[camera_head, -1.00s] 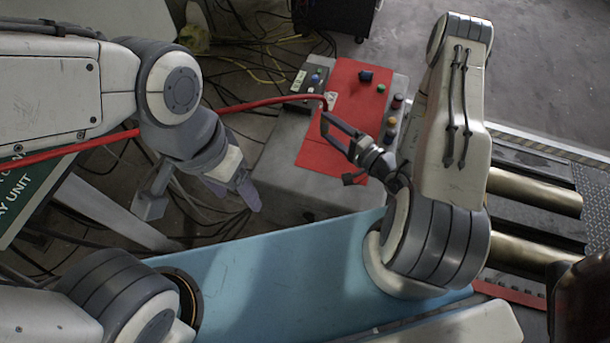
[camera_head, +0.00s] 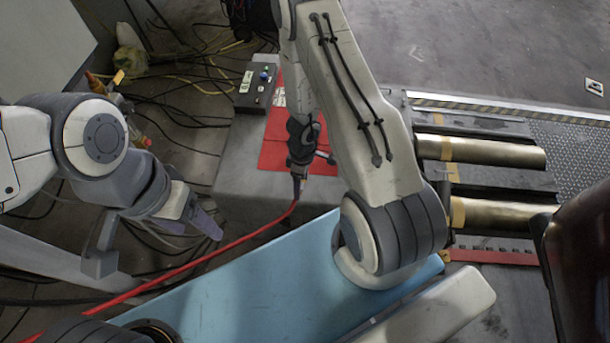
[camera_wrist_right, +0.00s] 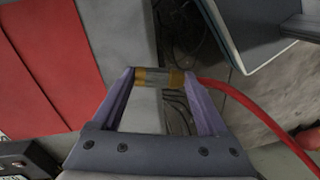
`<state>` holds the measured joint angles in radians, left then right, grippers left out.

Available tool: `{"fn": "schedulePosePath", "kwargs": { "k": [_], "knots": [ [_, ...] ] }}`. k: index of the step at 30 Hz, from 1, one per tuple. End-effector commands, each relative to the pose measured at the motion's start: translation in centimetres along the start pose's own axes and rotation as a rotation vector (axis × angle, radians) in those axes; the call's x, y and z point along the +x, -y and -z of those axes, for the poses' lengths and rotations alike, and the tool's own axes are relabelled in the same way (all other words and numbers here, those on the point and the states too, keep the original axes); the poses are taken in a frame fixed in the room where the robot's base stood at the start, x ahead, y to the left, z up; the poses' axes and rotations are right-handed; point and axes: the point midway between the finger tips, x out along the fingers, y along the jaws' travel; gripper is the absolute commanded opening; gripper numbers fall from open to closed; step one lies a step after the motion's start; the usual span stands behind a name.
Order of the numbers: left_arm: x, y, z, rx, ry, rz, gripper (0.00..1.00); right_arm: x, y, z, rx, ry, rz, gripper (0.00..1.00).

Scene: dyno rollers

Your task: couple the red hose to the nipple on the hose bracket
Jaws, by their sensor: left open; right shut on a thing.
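The red hose (camera_head: 225,247) runs from the lower left of the head view up to my right gripper (camera_head: 297,185). The hose (camera_wrist_right: 235,95) leaves the fitting to the right. My right arm partly hides this gripper in the head view. My left gripper (camera_head: 208,225) is open and empty, left of the hose and apart from it. I cannot make out the hose bracket or its nipple in either view.
A grey cabinet (camera_head: 235,150) with a red panel (camera_head: 275,150) and a dark control box (camera_head: 257,87) stands behind the right gripper. Brass-coloured rollers (camera_head: 490,150) lie at the right. Loose cables cover the floor at the upper left.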

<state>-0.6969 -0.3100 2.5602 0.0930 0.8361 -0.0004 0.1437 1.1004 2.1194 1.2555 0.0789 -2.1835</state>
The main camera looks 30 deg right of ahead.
Motion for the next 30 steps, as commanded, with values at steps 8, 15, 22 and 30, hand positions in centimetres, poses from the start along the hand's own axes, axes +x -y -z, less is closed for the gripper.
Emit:
{"fn": "schedulePosePath", "kwargs": {
  "k": [8,15,22,30],
  "knots": [
    [1.0,0.1,0.0,0.0,0.0,0.0,0.66,-0.1,-5.0,0.3,-0.171,0.005,-0.115,0.19],
    [1.3,0.1,-0.1,0.0,0.0,0.0,0.66,0.1,-5.8,0.3,-0.194,0.005,-0.131,0.19],
    [2.7,0.2,-0.1,0.0,0.0,0.0,0.66,1.5,-5.9,0.3,-0.194,0.006,-0.129,0.19],
    [5.3,0.4,-0.3,0.0,0.0,0.0,0.66,4.2,-6.2,0.3,-0.193,0.005,-0.128,0.19]
  ]
}}
